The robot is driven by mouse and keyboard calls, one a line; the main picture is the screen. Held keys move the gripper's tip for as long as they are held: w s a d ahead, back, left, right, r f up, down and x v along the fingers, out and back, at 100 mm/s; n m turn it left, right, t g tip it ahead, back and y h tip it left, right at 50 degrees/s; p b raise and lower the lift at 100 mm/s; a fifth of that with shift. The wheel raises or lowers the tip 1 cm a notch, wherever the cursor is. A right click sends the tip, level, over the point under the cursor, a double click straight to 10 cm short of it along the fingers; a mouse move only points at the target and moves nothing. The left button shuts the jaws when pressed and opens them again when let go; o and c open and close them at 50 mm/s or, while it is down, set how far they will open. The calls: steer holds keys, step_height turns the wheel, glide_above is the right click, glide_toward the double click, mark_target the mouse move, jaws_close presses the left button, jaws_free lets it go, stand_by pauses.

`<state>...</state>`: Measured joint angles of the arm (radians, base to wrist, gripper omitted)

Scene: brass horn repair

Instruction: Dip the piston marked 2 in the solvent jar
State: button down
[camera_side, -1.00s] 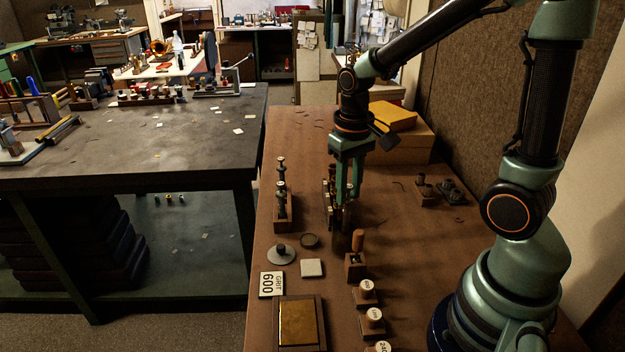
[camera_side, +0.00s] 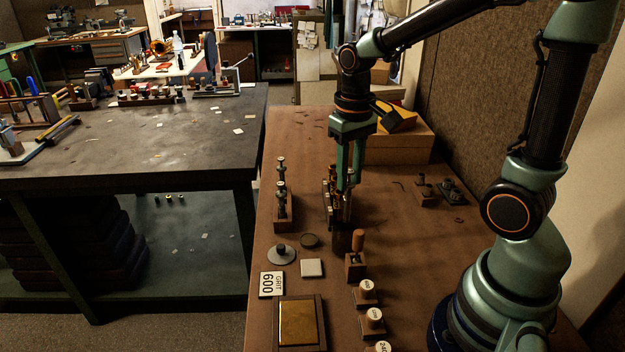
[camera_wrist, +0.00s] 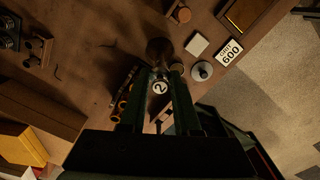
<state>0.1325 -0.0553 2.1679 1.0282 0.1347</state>
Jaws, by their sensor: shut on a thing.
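My gripper (camera_side: 346,186) is shut on the piston marked 2 (camera_side: 346,209), which hangs upright below the fingers. In the wrist view, its round white cap (camera_wrist: 160,87) with a 2 shows between the fingers (camera_wrist: 161,76). The dark brown solvent jar (camera_side: 341,243) stands on the bench under the piston; it also shows in the wrist view (camera_wrist: 159,46). The piston's lower end is at about the jar's mouth in the side view. I cannot tell whether its tip is inside or just above.
A rack with brass parts (camera_side: 328,202) stands close left of my gripper. A wooden-handled tool (camera_side: 357,243) stands in a block right of the jar.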

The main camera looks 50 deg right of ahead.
steer(key=shift+r, duration=3.85)
steer(key=w+a+r, duration=0.4)
steer(key=w, duration=0.2)
steer(key=shift+w+r, duration=0.35)
steer(key=shift+a, duration=0.1)
